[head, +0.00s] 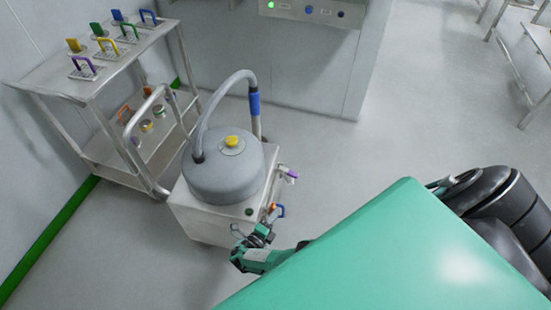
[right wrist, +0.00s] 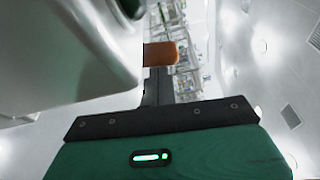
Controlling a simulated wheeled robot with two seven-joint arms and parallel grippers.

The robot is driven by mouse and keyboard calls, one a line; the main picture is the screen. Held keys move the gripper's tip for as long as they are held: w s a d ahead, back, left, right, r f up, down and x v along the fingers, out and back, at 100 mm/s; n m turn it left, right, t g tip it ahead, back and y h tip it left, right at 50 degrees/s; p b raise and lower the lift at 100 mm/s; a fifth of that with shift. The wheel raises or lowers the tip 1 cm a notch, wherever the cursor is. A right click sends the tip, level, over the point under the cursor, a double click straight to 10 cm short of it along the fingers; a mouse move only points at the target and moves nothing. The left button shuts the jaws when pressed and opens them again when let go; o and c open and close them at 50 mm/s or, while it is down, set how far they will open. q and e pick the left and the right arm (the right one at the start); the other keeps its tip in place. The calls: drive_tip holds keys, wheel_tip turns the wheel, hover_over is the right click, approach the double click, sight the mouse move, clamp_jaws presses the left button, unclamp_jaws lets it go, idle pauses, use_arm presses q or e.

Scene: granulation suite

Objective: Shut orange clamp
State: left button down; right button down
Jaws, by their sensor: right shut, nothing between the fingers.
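The orange clamp (head: 273,208) is on the right side of the steel cart (head: 205,222), near its front corner, beside a blue part (head: 281,211). In the right wrist view the clamp's orange end (right wrist: 160,54) sticks out from behind a pale rounded surface, just beyond my finger. My right gripper (head: 262,232) is shut and empty, just below and in front of the clamp. It also shows in the right wrist view (right wrist: 157,88). Whether it touches the clamp, and whether the clamp is open, I cannot tell. My left gripper is not in view.
A grey round vessel (head: 222,175) with a yellow cap and hose stands on the cart. A purple-handled clamp (head: 289,174) sits farther back on the same side. A steel shelf rack (head: 85,85) with several coloured clamps stands left. The floor (head: 335,160) to the right is clear.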

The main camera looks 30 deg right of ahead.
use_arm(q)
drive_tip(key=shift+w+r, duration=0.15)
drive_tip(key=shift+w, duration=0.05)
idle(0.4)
